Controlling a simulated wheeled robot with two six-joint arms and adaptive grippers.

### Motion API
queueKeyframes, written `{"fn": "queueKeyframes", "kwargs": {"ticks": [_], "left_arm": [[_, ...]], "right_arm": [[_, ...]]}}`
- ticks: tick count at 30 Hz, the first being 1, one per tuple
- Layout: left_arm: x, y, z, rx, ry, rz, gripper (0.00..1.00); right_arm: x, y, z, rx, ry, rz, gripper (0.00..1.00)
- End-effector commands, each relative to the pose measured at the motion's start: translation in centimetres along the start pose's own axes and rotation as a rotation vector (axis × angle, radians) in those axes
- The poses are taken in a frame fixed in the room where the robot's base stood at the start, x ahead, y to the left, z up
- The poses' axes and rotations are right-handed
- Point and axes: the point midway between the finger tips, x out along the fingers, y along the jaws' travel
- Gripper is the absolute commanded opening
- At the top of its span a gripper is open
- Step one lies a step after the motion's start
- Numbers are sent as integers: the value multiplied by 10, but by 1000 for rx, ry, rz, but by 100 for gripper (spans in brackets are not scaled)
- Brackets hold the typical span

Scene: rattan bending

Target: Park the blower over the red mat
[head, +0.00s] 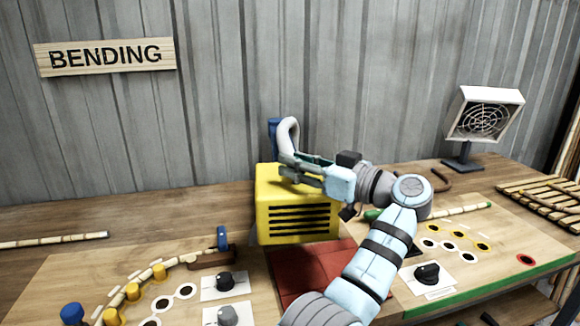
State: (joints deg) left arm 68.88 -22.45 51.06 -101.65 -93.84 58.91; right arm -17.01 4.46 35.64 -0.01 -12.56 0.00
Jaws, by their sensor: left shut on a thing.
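The blower appears as a yellow box (297,226) with dark louvres on its front and a grey curved handle (289,131) on top. The red mat (312,267) shows below and in front of the box, with its right part behind my arm. The box's lower edge overlaps the mat's back part in the picture; I cannot tell whether it touches or hangs above. My left gripper (287,166) is at the top of the box, shut at the foot of the grey handle. The exact contact is partly hidden by the fingers. My right gripper is not in view.
Left of the mat are a bent cane among yellow pegs (133,291) and black and grey knobs (225,281). Right are another knob (427,273), a straight cane (463,209), a white square fan (487,117) and a slatted rack (541,204). A wall stands behind.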

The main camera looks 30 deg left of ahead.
Motion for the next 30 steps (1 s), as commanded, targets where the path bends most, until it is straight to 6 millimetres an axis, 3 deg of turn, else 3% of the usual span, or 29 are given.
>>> {"fn": "queueKeyframes", "kwargs": {"ticks": [8,9,13,23,26,30], "left_arm": [[-2,2,2,3,-5,4,0],[-2,2,2,3,-5,4,32],[-1,2,2,3,-4,4,50],[0,1,-3,1,-2,2,50],[0,1,-20,-2,0,2,50],[0,1,-56,-1,-1,1,50]], "right_arm": [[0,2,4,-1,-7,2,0],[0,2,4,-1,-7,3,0],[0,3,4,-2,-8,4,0],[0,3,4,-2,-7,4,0],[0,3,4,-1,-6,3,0],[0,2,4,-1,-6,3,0]]}}
